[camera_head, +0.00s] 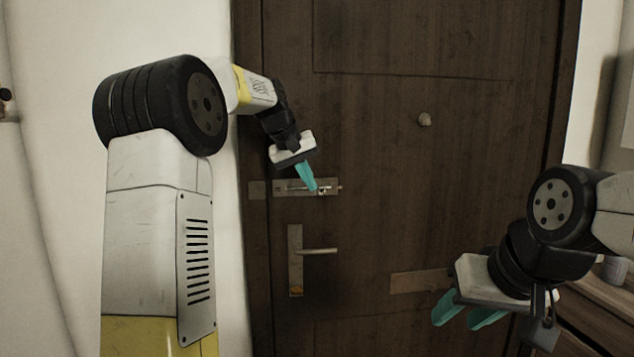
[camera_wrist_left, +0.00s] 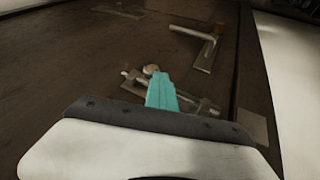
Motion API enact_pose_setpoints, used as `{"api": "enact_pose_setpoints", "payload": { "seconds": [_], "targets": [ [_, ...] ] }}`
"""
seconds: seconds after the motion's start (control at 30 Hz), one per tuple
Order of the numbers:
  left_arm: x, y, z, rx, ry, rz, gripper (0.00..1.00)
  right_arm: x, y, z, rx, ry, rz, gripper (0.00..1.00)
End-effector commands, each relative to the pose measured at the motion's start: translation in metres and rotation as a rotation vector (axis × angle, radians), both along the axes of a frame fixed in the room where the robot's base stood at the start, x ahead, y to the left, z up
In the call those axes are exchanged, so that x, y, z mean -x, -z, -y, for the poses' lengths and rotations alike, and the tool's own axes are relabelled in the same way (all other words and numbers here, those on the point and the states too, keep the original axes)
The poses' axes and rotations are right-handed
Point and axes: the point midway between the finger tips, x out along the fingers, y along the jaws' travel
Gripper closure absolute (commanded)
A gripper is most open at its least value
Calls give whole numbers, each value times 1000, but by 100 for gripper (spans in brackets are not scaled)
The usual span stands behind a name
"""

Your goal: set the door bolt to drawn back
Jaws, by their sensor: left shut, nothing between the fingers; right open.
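The door bolt (camera_head: 281,188) is a metal slide bolt on a plate, lying level on the dark wooden door. Its small keeper plate (camera_head: 257,190) is to its left on the frame. My left gripper (camera_head: 312,186) is shut and empty, its teal fingertips at the right part of the bolt. In the left wrist view the fingertips (camera_wrist_left: 160,88) partly cover the bolt (camera_wrist_left: 205,106), just beside its round knob (camera_wrist_left: 151,70). I cannot tell whether they touch it, or whether the rod reaches the keeper. My right gripper (camera_head: 460,315) is open and empty, at the lower right.
A lever handle (camera_head: 318,251) on a tall plate is below the bolt. A wooden cabinet (camera_head: 590,307) stands at the right. The middle of the door is clear.

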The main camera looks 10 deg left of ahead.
Motion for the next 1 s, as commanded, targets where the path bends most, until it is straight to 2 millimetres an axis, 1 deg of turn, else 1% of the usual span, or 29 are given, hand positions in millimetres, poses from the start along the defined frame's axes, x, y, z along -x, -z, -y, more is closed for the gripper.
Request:
{"api": "enact_pose_setpoints", "payload": {
  "seconds": [0.07,0.13,0.4,0.5,0.67,0.93,1.0],
  "targets": [
    [2,-3,1,2,2,0,100,0,0,0,0,0,0,59],
    [5,-11,-2,2,1,3,100,0,0,0,0,0,0,59],
    [25,-49,-18,1,-1,3,100,0,0,0,0,0,0,59],
    [31,-58,-22,0,-2,2,100,0,0,0,0,0,0,59],
    [35,-66,-24,0,-1,1,100,0,0,0,0,0,0,59],
    [35,-66,-24,0,-1,1,100,0,0,0,0,0,0,59],
    [38,-66,-24,-2,1,2,100,0,0,0,0,0,0,59]
  ]
}}
